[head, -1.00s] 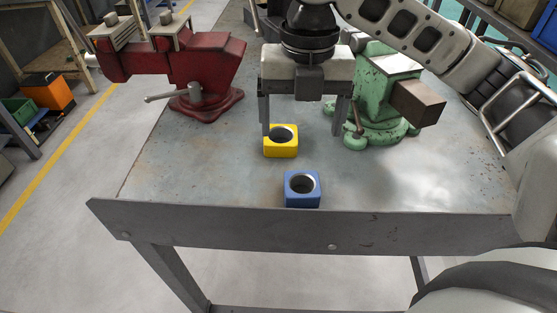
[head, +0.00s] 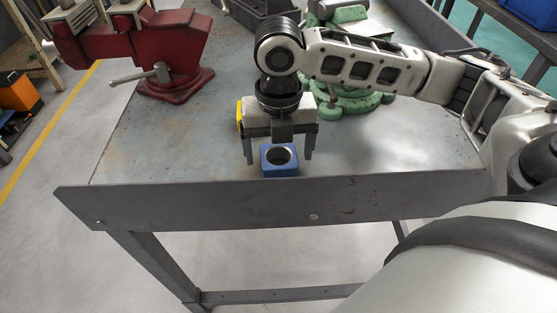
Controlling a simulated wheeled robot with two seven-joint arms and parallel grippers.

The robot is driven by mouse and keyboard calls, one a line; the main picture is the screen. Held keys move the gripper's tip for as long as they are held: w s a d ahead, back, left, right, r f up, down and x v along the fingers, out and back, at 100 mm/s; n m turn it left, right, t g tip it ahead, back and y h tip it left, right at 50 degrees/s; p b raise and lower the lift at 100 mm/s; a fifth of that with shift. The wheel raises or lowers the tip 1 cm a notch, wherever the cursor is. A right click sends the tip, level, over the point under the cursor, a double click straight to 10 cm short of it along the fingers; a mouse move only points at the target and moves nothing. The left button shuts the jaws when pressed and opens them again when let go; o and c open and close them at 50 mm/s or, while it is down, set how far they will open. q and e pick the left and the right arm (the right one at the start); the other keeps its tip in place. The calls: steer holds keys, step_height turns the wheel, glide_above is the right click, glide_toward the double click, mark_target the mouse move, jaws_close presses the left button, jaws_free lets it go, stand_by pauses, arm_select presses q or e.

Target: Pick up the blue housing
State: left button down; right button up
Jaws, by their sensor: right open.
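The blue housing (head: 279,170) is a small block with a round hole in its top. It sits upright on the grey table near the front edge. My right gripper (head: 279,160) points down with its fingers open, one on each side of the blue housing. It is empty, with a gap showing between each finger and the block. I cannot tell how low the fingertips are. My left gripper is not in view.
The yellow housing (head: 239,113) is mostly hidden behind my right gripper. A red vise (head: 165,50) stands at the left of the metal table (head: 150,145). A green machine base (head: 350,100) is behind my right arm. The table's right front is clear.

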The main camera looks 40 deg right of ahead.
steer(key=shift+f, duration=0.85)
steer(key=c, duration=1.2)
steer(key=shift+r, duration=0.15)
